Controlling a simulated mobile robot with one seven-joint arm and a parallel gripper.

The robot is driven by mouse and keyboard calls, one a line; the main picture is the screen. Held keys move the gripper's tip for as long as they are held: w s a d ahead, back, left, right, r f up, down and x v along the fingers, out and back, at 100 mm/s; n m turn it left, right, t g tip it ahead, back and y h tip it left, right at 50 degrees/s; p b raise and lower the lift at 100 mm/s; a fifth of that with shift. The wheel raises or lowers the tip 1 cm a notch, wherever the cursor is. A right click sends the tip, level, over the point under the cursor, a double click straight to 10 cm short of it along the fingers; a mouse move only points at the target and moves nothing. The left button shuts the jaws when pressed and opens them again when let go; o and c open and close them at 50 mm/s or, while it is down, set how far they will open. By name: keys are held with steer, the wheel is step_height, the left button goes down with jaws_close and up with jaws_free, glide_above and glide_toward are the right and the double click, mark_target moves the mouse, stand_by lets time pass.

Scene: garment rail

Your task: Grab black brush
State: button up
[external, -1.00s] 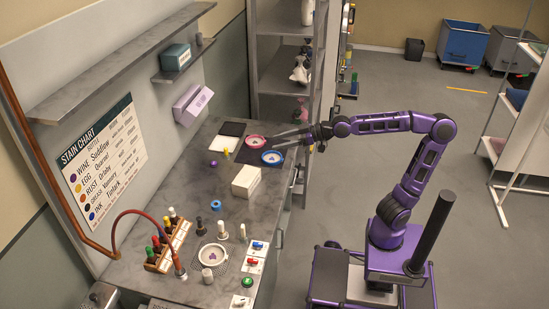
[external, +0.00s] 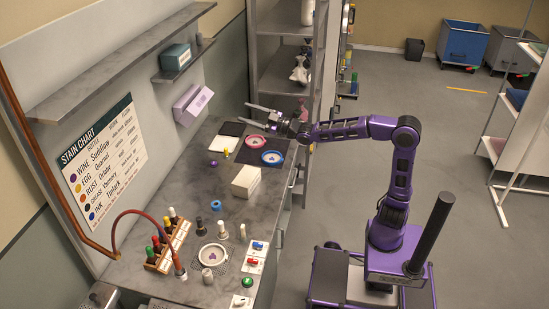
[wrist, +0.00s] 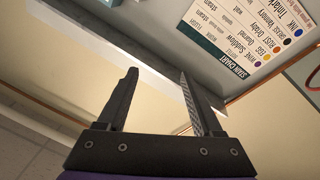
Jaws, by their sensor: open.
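A small dark upright item (external: 200,226), which looks like the black brush, stands on the grey counter (external: 180,210) right of the bottle rack; it is too small to be sure. My gripper (external: 249,114) is in the air over the far end of the counter, well away from it, fingers pointing left. The fingers are apart and empty, as the wrist view also shows (wrist: 158,74). The wrist view has no brush in it, only the wall, a shelf and the upside-down stain chart (wrist: 245,45).
Pink (external: 256,141) and blue (external: 272,157) dishes lie below my gripper. A white box (external: 246,181), a blue ring (external: 215,205), a white bowl (external: 212,255) and a bottle rack (external: 169,245) stand on the counter. A metal shelf unit (external: 285,80) rises behind.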

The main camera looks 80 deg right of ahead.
steer(key=m+g+y+p, duration=0.25)
steer(key=g+p, duration=0.25)
steer(key=g, duration=1.1)
glide_above(200, 224)
steer(key=s+d, duration=0.2)
steer(key=s, duration=0.4)
step_height(200, 224, down, 27)
steer(key=shift+n, duration=0.35)
steer(key=x, duration=1.7)
steer(key=shift+w, duration=0.15)
jaws_close()
